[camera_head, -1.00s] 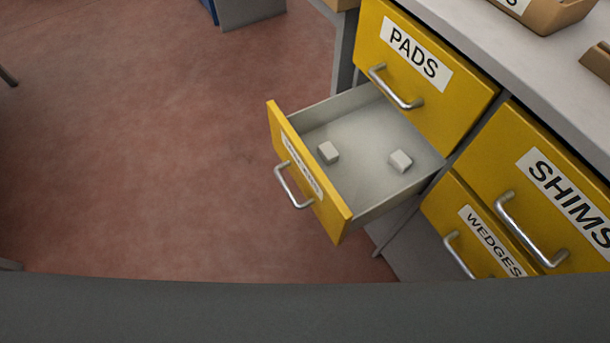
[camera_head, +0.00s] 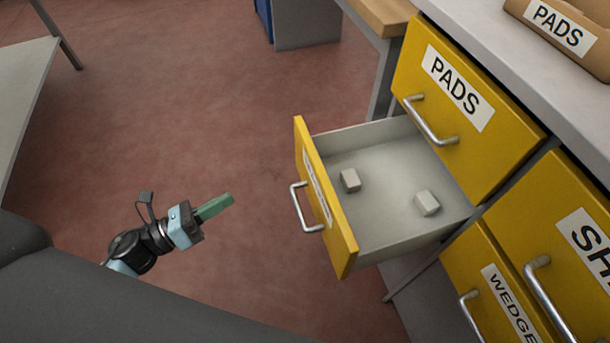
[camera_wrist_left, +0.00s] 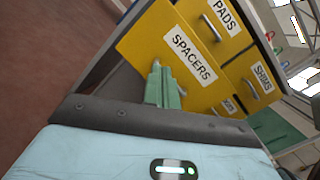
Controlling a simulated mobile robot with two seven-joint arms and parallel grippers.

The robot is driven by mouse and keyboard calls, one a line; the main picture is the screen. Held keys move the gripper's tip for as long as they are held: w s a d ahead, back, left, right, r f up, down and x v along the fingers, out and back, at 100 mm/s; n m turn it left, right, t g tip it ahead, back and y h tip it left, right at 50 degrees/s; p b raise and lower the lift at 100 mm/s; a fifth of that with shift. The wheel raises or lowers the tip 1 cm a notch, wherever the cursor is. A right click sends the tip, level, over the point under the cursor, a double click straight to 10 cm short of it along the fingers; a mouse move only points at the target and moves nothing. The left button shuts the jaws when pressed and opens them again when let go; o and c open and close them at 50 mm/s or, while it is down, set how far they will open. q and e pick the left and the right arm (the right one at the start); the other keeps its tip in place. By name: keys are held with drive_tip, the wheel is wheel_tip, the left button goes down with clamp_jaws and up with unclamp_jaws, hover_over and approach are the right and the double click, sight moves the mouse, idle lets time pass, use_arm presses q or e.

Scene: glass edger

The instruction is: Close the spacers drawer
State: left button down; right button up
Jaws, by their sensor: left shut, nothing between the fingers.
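The spacers drawer (camera_head: 326,198) is pulled out below the pads drawer, with its yellow front facing left in the head view. Its label is seen edge-on there, but the wrist view shows the word SPACERS on the yellow front (camera_wrist_left: 150,45). A metal handle (camera_head: 303,210) sticks out from the front. Two small pale blocks (camera_head: 350,180) lie inside on the grey bottom. My left gripper (camera_head: 230,199) is shut and empty, left of the drawer front and apart from it in the head view. Its green fingers (camera_wrist_left: 161,68) point at the drawer front in the wrist view. My right gripper is not seen.
The pads drawer (camera_head: 462,105), shims drawer (camera_head: 565,230) and wedges drawer (camera_head: 490,280) appear shut. A tan bin (camera_head: 575,35) stands on the grey worktop. A grey table (camera_head: 22,95) is at the left. The reddish floor (camera_head: 170,110) left of the drawer is clear.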

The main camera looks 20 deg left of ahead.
use_arm(q)
drive_tip(key=w+m+g+h, duration=0.1)
drive_tip(key=w+m+g, duration=0.1)
drive_tip(key=m, duration=0.3)
drive_tip(key=m+g+h+p, duration=0.1)
drive_tip(key=m+g, duration=0.1)
drive_tip(key=m, duration=0.3)
approach(307, 168)
drive_tip(key=x, duration=0.7)
drive_tip(key=shift+w+a+f, duration=0.1)
drive_tip(key=shift+a+f, duration=0.05)
drive_tip(key=shift+f, duration=0.2)
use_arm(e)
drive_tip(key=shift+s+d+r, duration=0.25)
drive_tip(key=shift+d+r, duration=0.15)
